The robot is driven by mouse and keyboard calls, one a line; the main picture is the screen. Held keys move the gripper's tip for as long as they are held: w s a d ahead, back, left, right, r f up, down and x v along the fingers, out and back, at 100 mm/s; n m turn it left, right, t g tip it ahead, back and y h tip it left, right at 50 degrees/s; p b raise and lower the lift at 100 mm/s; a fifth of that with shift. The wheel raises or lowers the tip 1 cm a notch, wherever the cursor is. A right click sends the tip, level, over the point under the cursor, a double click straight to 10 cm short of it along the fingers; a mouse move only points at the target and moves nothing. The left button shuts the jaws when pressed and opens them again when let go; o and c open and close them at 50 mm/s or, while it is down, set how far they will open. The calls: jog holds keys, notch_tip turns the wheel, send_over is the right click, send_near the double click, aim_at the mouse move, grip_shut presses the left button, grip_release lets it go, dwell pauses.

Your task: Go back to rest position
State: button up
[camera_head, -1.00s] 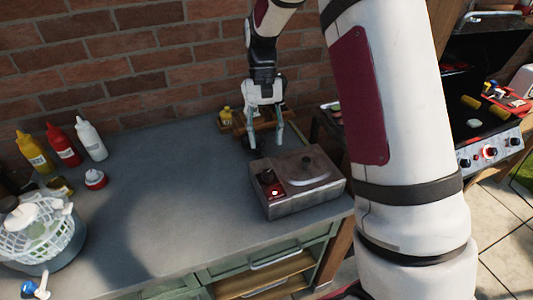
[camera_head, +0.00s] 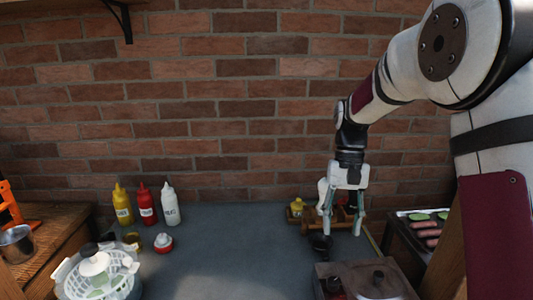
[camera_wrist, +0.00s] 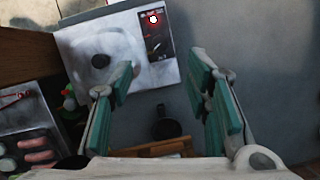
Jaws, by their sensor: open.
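My gripper (camera_head: 342,222) hangs fingers down over the right back part of the grey table (camera_head: 215,265). Its two fingers are apart with nothing between them. In the wrist view my gripper (camera_wrist: 160,100) shows its teal finger pads wide open. A small dark pan or cup (camera_head: 321,242) stands on the table just below and beside the fingers; it also shows in the wrist view (camera_wrist: 167,128). A wooden rack (camera_head: 312,225) is behind the fingers, partly hidden by them.
A metal hotplate box (camera_head: 375,275) stands at the front right, near my gripper. Yellow (camera_head: 122,205), red (camera_head: 146,205) and white (camera_head: 170,205) bottles and a white basket (camera_head: 98,275) are at left. A brick wall (camera_head: 220,120) closes the back. The table's middle is clear.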

jog(key=s+r+n+t, duration=0.1)
jog(key=s+r+t, duration=0.4)
jog(key=s+r, duration=0.65)
jog(key=s+a+n+t+h, duration=0.1)
jog(key=s+t, duration=0.3)
jog(key=s, duration=0.7)
jog(key=shift+s+f+n, duration=0.25)
jog(key=shift+n, duration=0.05)
